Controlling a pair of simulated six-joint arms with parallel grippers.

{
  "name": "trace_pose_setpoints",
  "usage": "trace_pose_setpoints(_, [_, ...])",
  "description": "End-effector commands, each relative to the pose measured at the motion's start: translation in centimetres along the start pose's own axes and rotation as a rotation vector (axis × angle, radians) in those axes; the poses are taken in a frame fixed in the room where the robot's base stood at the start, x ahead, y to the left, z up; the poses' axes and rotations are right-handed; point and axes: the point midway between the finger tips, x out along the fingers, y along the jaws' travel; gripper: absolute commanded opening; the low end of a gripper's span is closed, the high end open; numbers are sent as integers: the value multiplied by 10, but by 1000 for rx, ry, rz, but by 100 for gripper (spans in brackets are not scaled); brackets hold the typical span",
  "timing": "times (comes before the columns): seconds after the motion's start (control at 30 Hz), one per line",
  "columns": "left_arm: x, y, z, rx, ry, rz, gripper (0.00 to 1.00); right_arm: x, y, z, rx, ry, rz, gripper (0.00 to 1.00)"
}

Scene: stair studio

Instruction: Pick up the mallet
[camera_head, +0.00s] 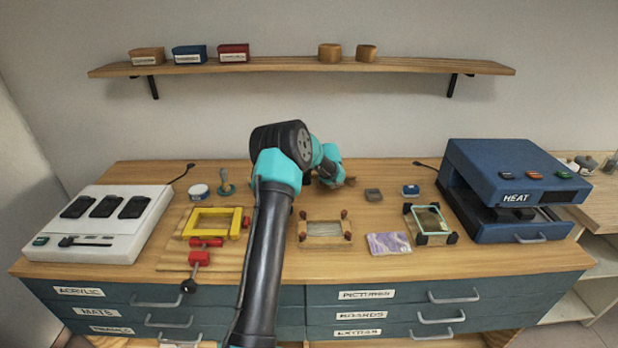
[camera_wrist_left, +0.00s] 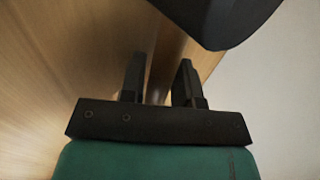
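I cannot make out the mallet for certain in either view. A small brown shape (camera_head: 350,182) shows at the back of the bench beside the far end of my left arm; it may be part of the mallet. My left arm hides the area around it. In the left wrist view my left gripper (camera_wrist_left: 158,80) has its two black fingers apart, with only bare wood visible between them. A dark rounded shape (camera_wrist_left: 220,18) fills the top of that view; I cannot tell what it is. My right gripper is in neither view.
A yellow frame (camera_head: 213,222) and red clamp (camera_head: 199,259) lie left of my arm. A wooden frame (camera_head: 325,229), a purple patterned piece (camera_head: 388,243) and a glass-topped frame (camera_head: 430,222) lie to its right. A white switch box (camera_head: 95,225) and blue heat press (camera_head: 515,190) flank the bench.

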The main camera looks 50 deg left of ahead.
Motion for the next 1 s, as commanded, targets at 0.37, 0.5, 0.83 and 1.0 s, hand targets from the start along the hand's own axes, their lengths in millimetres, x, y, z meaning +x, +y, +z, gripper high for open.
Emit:
trace_pose_setpoints(0.37, [0, 0, 0, 0, 0, 0, 19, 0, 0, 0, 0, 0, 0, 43])
trace_pose_setpoints(0.5, [0, 0, 0, 0, 0, 0, 6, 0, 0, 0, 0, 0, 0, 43])
trace_pose_setpoints(0.83, [-1, -1, 0, 0, 0, -1, 0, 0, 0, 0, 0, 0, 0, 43])
trace_pose_setpoints(1.0, [-7, -5, 0, 0, 0, -3, 0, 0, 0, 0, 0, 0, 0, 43])
